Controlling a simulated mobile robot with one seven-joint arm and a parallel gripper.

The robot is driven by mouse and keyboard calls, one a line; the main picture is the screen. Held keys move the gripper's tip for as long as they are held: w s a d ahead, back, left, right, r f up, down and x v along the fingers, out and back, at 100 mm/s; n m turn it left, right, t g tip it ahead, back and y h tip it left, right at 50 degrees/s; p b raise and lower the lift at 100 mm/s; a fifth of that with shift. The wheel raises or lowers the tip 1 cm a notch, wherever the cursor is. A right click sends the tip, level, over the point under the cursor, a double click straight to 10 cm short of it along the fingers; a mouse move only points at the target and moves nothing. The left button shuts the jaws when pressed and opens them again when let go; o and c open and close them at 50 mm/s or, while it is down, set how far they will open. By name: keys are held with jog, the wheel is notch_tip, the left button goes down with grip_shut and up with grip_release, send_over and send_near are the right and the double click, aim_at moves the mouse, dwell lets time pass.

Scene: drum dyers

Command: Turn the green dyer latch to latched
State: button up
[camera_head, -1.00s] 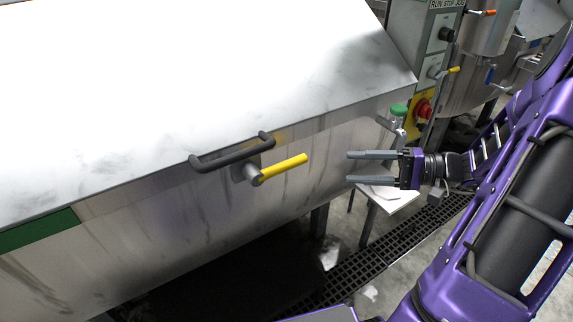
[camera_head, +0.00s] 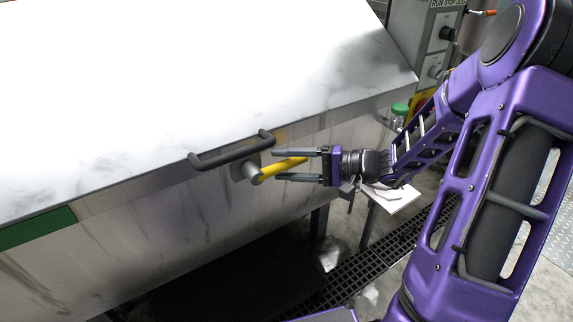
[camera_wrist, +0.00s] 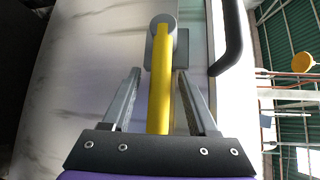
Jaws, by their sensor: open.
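The latch has a yellow handle (camera_head: 284,167) on a grey pivot (camera_head: 250,172), on the front of the steel dyer just below its lid. The handle points right and slightly up in the head view. My gripper (camera_head: 296,164) is open, and its two fingers lie on either side of the handle. In the wrist view the yellow handle (camera_wrist: 160,85) runs between my gripper's fingers (camera_wrist: 156,78), with a visible gap on each side. The handle's near end is hidden behind the gripper body.
A dark grab bar (camera_head: 232,151) sits on the lid edge just above the latch. A green stripe (camera_head: 38,228) marks the dyer front at left. A control box (camera_head: 434,50) and a green button (camera_head: 400,108) stand at right. Floor grating (camera_head: 350,275) lies below.

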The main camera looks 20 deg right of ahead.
grip_shut()
dwell(0.3)
dwell(1.1)
